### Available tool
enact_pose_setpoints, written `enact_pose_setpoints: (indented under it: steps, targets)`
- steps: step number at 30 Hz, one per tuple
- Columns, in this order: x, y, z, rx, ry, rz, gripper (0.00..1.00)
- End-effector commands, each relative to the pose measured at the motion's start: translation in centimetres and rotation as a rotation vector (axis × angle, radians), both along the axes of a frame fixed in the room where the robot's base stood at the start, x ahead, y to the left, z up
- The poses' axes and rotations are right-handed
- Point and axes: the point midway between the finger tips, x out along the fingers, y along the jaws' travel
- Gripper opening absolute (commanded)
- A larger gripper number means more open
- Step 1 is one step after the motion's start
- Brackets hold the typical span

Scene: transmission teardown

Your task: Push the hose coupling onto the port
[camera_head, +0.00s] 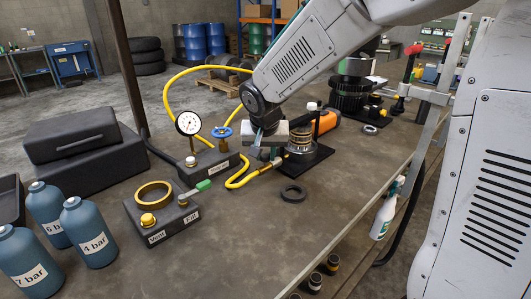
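A yellow hose (240,183) loops over the bench. Its end runs up to a small grey fitting (266,155), which looks like the coupling, beside a ringed metal unit (301,139) on a black base plate (306,160). My gripper (262,138) points down just above and left of this fitting. Its fingers are small and partly hidden, so I cannot tell whether they grip it. The port itself is hard to make out. I cannot tell whether the coupling touches it.
A black block with a dial gauge (188,123) and blue handwheel (222,132) stands left of my gripper. A labelled block with a brass ring (154,194) is in front. A dark ring (293,195) lies on the bench. Blue bottles (88,235) stand front left.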

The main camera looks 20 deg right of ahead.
Motion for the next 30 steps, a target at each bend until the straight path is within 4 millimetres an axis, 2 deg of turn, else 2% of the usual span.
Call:
enact_pose_setpoints:
  steps: [1, 2, 7, 13, 20, 21, 23, 30]
  targets:
    - [0.0, 0.0, 0.0, 0.0, 0.0, 0.0, 0.05]
    - [0.0, 0.0, 0.0, 0.0, 0.0, 0.0, 0.0]
    - [0.2, -0.4, 0.0, 0.0, 0.0, -0.001, 0.0]
    - [1.1, -2.6, 0.0, 0.0, 0.001, -0.004, 0.0]
    - [1.1, -2.9, 0.0, -0.001, -0.001, -0.003, 0.0]
    - [1.1, -2.9, 0.0, -0.001, -0.001, -0.004, 0.3]
    - [1.1, -2.9, 0.0, -0.001, -0.001, -0.003, 0.47]
    - [1.1, -2.5, 0.0, 0.0, 0.0, 0.001, 0.47]
